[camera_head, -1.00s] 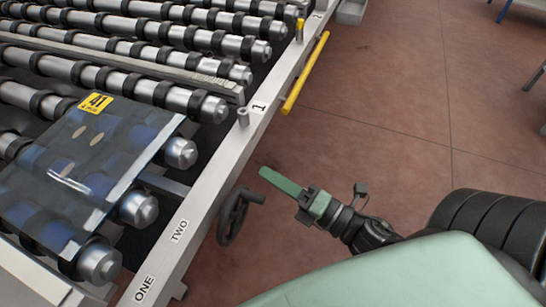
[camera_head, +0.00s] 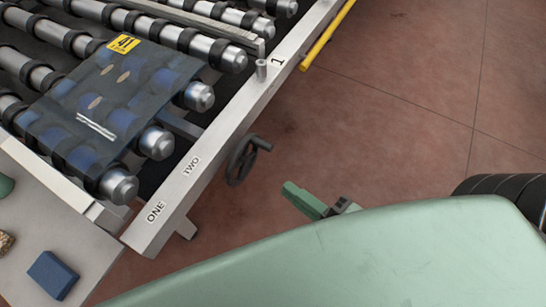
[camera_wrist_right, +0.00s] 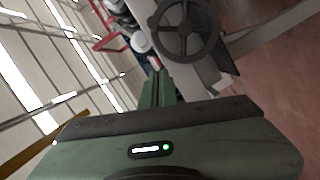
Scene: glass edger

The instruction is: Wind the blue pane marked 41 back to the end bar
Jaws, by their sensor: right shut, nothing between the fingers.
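The blue see-through pane (camera_head: 105,100) with the yellow 41 label (camera_head: 123,43) lies on the rollers at the left in the head view. A grey bar (camera_head: 205,27) crosses the rollers beyond the pane, with a gap between them. A dark handwheel (camera_head: 245,160) with a crank handle sits on the side of the frame rail; it also shows in the right wrist view (camera_wrist_right: 184,30). My right gripper (camera_head: 287,187) is shut and empty, to the right of and below the handwheel, apart from it. In the wrist view its closed fingers (camera_wrist_right: 157,75) point toward the wheel. My left gripper is not in view.
The pale side rail (camera_head: 215,133) carries the labels ONE, TWO and 1. A yellow bar (camera_head: 327,35) runs along its outer side. A grey surface at the lower left holds a blue block (camera_head: 53,275). The red floor (camera_head: 400,120) to the right is clear.

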